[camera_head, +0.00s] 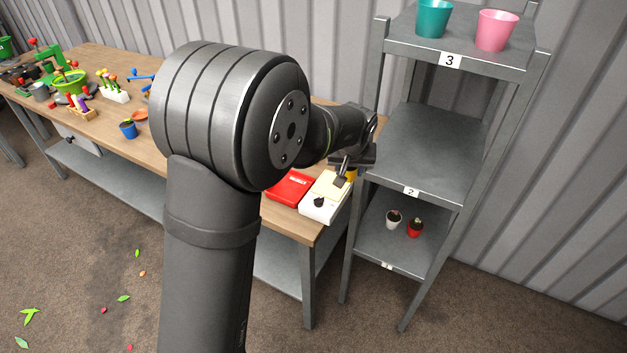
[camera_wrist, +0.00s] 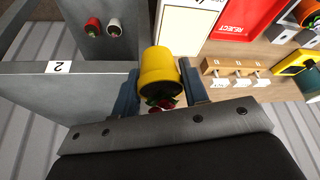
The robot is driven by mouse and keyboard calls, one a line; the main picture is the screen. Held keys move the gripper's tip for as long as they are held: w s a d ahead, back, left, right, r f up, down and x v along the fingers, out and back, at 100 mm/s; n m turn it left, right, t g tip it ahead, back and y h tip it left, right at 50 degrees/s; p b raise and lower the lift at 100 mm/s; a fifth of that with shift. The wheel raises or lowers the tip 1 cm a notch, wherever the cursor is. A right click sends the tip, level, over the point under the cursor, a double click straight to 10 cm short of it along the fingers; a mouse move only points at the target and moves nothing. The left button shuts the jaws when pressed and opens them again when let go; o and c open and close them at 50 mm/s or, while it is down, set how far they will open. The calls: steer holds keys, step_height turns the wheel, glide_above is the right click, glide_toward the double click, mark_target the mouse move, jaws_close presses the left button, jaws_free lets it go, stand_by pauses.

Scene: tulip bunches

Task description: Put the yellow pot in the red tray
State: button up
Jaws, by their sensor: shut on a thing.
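The yellow pot (camera_wrist: 158,68) sits between the two fingers of my gripper (camera_wrist: 158,92) in the wrist view, with a small dark red and green plant at its mouth. My gripper is shut on it. In the head view my gripper (camera_head: 349,168) is at the table's right end, beside the shelf, and only a bit of the yellow pot (camera_head: 351,175) shows. The red tray (camera_head: 290,187) lies on the table, left of the gripper and past a white box. In the wrist view the red tray (camera_wrist: 240,18) is marked REJECT.
A grey shelf unit (camera_head: 425,150) stands close right, with small white and red pots low down. A wooden rack (camera_wrist: 235,72) lies near the tray. Several plants and tools fill the table's left.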

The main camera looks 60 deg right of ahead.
steer(key=w+a+f, duration=0.2)
steer(key=w, duration=0.6)
glide_above(291, 189)
step_height(291, 189, down, 7)
steer(key=shift+s+a+r, duration=0.15)
steer(key=shift+f, duration=2.05)
steer(key=shift+f, duration=0.15)
steer(key=o, duration=1.1)
steer(key=shift+c, duration=0.2)
steer(key=v, duration=1.2)
